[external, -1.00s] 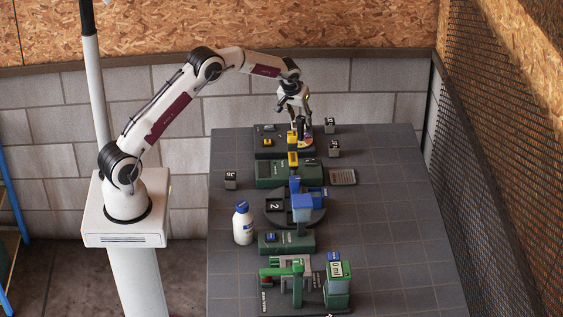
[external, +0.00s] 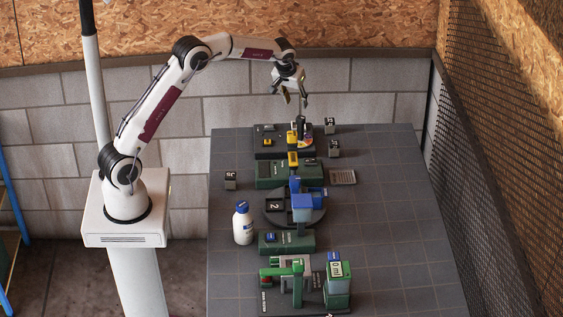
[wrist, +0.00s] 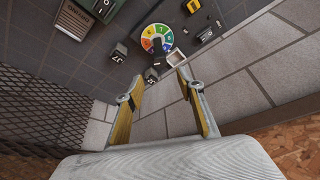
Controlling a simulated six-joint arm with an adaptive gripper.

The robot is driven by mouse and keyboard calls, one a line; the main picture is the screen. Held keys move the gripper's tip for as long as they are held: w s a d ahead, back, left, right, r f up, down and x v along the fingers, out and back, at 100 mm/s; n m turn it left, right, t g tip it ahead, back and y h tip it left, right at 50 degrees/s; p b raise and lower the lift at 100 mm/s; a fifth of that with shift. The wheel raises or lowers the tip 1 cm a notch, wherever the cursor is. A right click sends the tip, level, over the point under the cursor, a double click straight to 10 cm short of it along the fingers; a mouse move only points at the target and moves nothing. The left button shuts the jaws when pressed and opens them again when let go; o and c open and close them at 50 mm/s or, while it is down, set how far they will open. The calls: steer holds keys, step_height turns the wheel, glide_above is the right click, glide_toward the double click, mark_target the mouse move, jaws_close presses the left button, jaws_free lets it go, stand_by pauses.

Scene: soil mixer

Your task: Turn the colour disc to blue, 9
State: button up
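The colour disc (wrist: 157,38) shows in the wrist view as a wheel of coloured wedges with small markings, too small to read. A dark part covers its middle and lower side, so I cannot tell which wedge is selected. In the external view the disc (external: 308,141) is a small coloured patch on the dark unit at the far end of the table, partly hidden by a yellow and black part. My gripper (external: 297,99) is open and empty, above and apart from the disc; its two fingers also show spread in the wrist view (wrist: 160,77).
Small numbered cubes (external: 334,149) stand right of the disc unit. Nearer are a green unit (external: 268,176), a round dark turntable (external: 274,219), a white bottle (external: 243,226) and a green press-like unit (external: 338,285). The table's right side is clear. A mesh wall (external: 490,170) stands beyond it.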

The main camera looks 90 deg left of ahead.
steer(key=shift+s+d+r, duration=0.15)
steer(key=shift+d+r, duration=0.15)
steer(key=shift+r, duration=0.35)
steer(key=shift+m, duration=0.3)
steer(key=s+d+r+m+t+h, duration=0.1)
steer(key=s+d+r+m, duration=0.2)
steer(key=s+d, duration=0.8)
steer(key=s+d+r+m+t+h, duration=0.1)
steer(key=s+d+r+m, duration=0.3)
steer(key=s+d, duration=0.7)
steer(key=s+d+r+m+t+h, duration=0.1)
steer(key=s+d+r+m+h, duration=0.1)
steer(key=s+d, duration=0.9)
steer(key=d+r+m, duration=0.1)
steer(key=d+m, duration=0.1)
steer(key=d, duration=0.5)
steer(key=shift+s+r, duration=0.2)
steer(key=shift+s, duration=0.1)
steer(key=shift+d, duration=0.15)
stand_by(1.0)
